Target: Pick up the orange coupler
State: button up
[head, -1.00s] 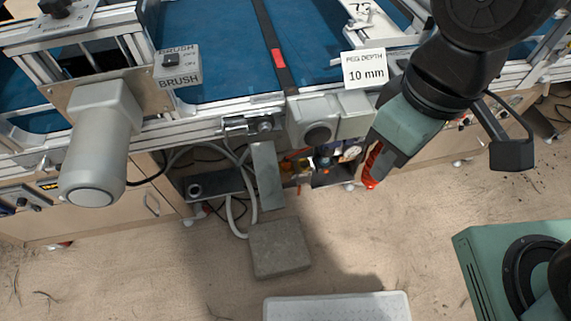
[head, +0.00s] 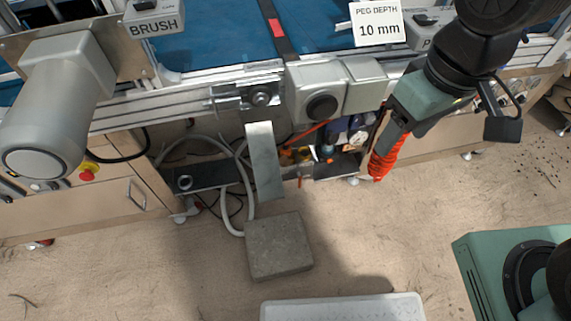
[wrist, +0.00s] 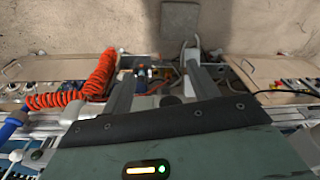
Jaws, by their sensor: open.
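My gripper (head: 390,138) hangs in front of the machine's lower right side, pointing down. In the wrist view its two fingers (wrist: 158,88) are apart with nothing held between them. Beyond the fingers, a low open bin (head: 336,172) under the machine holds small mixed items. Orange-yellow pieces (head: 295,156) show at its left; they are too small to tell whether one is the orange coupler. An orange coiled hose (head: 388,158) hangs beside my gripper; in the wrist view the coil (wrist: 85,82) lies left of the left finger, with a blue end (wrist: 12,126).
The conveyor frame and a grey gearbox (head: 322,100) overhang the bin. A slanted metal plate (head: 265,160) and a pale hose (head: 228,195) stand left of it. A stone slab (head: 279,247) and white tray (head: 345,308) lie on the sandy floor, otherwise mostly clear.

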jog(key=w+d+f+m+t+b, duration=0.1)
jog(key=w+d+f+b, duration=0.3)
jog(key=f+b, duration=0.5)
jog(key=w+d+f+m+t+b, duration=0.15)
jog(key=w+f+b, duration=0.45)
jog(key=f, duration=0.6)
jog(key=w+d+f+t+b, duration=0.2)
jog(key=w+d+f+b, duration=0.25)
jog(key=f+b, duration=0.45)
jog(key=n+t+y, duration=0.3)
jog(key=t+y, duration=0.4)
jog(key=t, duration=0.4)
send_near(288, 153)
jog(key=shift+m, duration=0.25)
jog(key=b+x, duration=0.7)
jog(key=x, duration=0.4)
jog(key=shift+w+f, duration=0.15)
jog(key=shift+f, duration=0.05)
jog(key=shift+w+a+r, duration=0.1)
jog(key=shift+w+a, duration=0.15)
jog(key=shift+w, duration=0.1)
